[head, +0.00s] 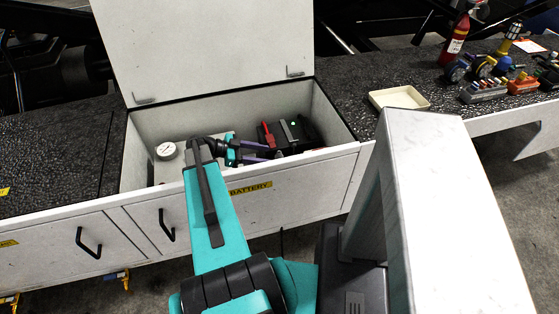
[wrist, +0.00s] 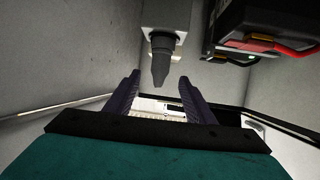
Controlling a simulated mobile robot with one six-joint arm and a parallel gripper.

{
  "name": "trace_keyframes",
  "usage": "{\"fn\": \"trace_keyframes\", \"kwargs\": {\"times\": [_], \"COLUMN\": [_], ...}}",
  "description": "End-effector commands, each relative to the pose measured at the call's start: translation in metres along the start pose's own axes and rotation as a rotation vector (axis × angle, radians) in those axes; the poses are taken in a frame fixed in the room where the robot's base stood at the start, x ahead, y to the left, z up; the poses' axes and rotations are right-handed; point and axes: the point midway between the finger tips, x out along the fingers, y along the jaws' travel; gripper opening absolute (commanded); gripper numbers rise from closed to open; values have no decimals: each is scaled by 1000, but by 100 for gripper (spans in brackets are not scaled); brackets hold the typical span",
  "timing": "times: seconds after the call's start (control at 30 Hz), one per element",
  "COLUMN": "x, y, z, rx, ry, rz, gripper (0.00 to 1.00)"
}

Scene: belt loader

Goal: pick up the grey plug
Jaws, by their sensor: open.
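The grey plug (wrist: 162,60) shows in the wrist view as a dark grey, tapered piece on the end of a light grey block (wrist: 165,14). Its narrow end points down the picture towards the gap between my fingertips. My gripper (wrist: 159,82) is open, one purple finger to each side of the plug's line, with nothing held. I cannot tell whether the plug's tip is between the fingers or just beyond them. In the head view my gripper (head: 256,147) is inside the open battery box, left of the battery. I cannot make out the plug there.
The battery box (head: 330,108) has its white lid (head: 205,45) raised behind. The black battery (head: 312,136) with a red terminal cover stands at its right. A round gauge (head: 166,150) is at the left. A cream tray (head: 399,98) lies on the deck to the right.

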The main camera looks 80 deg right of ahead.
Motion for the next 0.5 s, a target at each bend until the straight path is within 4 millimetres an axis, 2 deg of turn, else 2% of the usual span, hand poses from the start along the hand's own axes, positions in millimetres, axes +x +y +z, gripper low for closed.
{"fn": "trace_keyframes", "kwargs": {"times": [0.17,0.5], "x": [6,43], "y": [0,1], "z": [-1,-1], "rx": [-1,0], "ry": [0,1], "rz": [1,2], "gripper": [49,49]}}
